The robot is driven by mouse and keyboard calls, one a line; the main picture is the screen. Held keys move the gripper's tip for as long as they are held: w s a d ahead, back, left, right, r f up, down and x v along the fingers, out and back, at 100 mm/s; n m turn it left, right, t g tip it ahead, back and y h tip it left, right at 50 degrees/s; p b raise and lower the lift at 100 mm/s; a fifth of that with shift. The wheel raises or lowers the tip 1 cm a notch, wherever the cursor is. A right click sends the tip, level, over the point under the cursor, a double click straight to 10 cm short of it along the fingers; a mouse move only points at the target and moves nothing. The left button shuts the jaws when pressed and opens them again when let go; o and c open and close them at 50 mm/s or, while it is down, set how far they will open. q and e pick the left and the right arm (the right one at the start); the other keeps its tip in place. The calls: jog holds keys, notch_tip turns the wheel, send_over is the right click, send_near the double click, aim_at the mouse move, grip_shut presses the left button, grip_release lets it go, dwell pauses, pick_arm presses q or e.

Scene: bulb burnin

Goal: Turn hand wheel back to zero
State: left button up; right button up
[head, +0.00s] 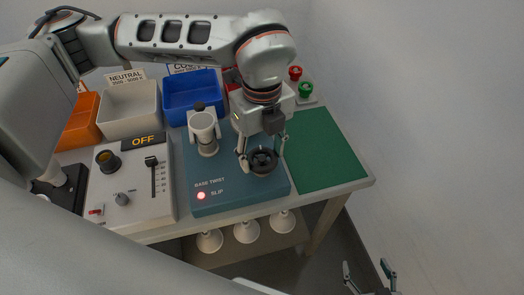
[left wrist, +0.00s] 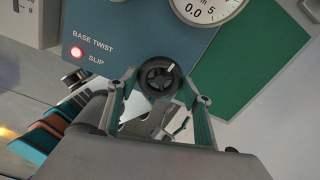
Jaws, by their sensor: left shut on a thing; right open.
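The dark round hand wheel (head: 263,161) sits on the front right of the teal base-twist box (head: 225,187). My left gripper (head: 262,154) comes down over it, one finger on each side, shut on the wheel. The wheel also shows between the fingers in the left wrist view (left wrist: 160,77). A white dial (left wrist: 207,8) is partly in that view, with "0.0" and "5" visible; its needle is not clear. A red lamp (head: 201,195) is lit beside "SLIP". My right gripper (head: 370,278) is open and empty at the bottom right, away from the table.
A white socket post (head: 204,131) stands on the box left of the wheel. A control panel (head: 130,190) reading "OFF" is further left. Orange, white (head: 131,108) and blue bins stand behind. A green mat (head: 325,150) on the right is clear.

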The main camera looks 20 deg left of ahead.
aim_at(262, 157)
pick_arm(q)
jog(key=shift+n, duration=0.7)
jog(key=o, duration=1.1)
notch_tip(262, 157, up, 12)
dwell(0.4)
